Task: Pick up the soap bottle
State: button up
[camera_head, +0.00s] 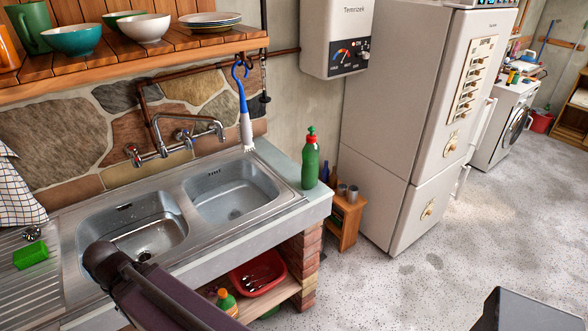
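A green soap bottle (310,163) with a red cap stands upright on the right end of the sink counter (282,160), close to its edge. It is right of the right-hand sink basin, and nothing is in front of it. A dark link of my arm crosses the lower left of the view, in front of the counter. My gripper is not in view, so its distance from the bottle cannot be told.
The double sink (232,195) has wall taps (170,145) behind it. A blue-handled brush (243,105) hangs left of the bottle. A wooden shelf (185,55) with bowls overhangs the sink. A fridge (405,130) stands right of the counter. Open floor (400,285) lies in front.

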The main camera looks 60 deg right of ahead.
aim_at(310, 172)
jog(key=u, duration=0.25)
jog(key=k, duration=1.6)
jog(key=z, duration=1.1)
jog(key=i, duration=0.9)
jog(key=u, duration=0.1)
